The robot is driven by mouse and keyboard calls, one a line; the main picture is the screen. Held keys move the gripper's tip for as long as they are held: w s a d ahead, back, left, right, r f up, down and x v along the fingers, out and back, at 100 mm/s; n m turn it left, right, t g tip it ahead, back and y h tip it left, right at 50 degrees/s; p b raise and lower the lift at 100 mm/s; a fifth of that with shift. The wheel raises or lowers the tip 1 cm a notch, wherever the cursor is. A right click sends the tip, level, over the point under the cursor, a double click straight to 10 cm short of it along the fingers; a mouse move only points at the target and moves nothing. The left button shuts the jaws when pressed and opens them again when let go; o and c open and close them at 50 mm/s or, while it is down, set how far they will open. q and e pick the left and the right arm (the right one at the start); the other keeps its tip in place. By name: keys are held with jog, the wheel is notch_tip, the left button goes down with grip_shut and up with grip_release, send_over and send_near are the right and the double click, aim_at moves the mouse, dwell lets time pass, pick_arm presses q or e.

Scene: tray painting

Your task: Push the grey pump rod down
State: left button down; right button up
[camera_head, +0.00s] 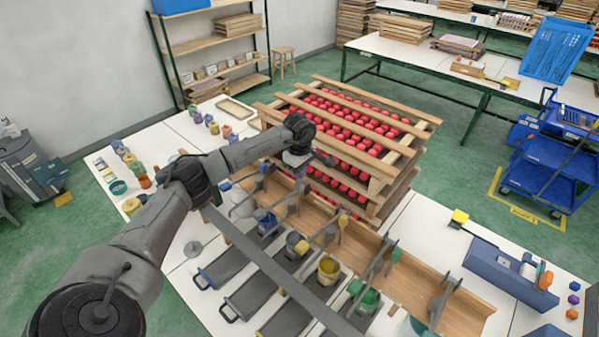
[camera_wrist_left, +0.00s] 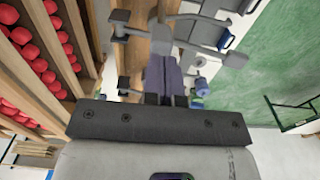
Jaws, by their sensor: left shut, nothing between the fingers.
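Several grey pump rods with cross handles stand in a row along the wooden trough (camera_head: 460,312); one grey pump rod (camera_head: 385,255) shows clear of my arm in the head view. My left gripper (camera_head: 299,175) points down over the far left part of this row, its fingertips small and partly merged with the grey parts below. In the left wrist view the shut, empty fingers (camera_wrist_left: 163,75) lie among grey rod and handle parts (camera_wrist_left: 205,35). I cannot tell whether they touch a rod, or which rod is meant. My right gripper is not in view.
Wooden racks of red round pieces (camera_head: 350,125) stand just behind the trough. Dark trays (camera_head: 245,298) and coloured pots (camera_head: 328,268) are in front. Small coloured jars (camera_head: 145,182) stand at the left of the white table (camera_head: 185,245). A blue-grey device (camera_head: 510,275) is at right.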

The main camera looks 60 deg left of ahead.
aim_at(299, 184)
pick_arm(q)
jog(key=shift+f, duration=0.7)
jog(key=shift+f, duration=0.1)
notch_tip(299, 184, down, 4)
jog(key=b, duration=0.3)
jog(key=shift+f, duration=0.1)
jog(key=shift+a, duration=0.1)
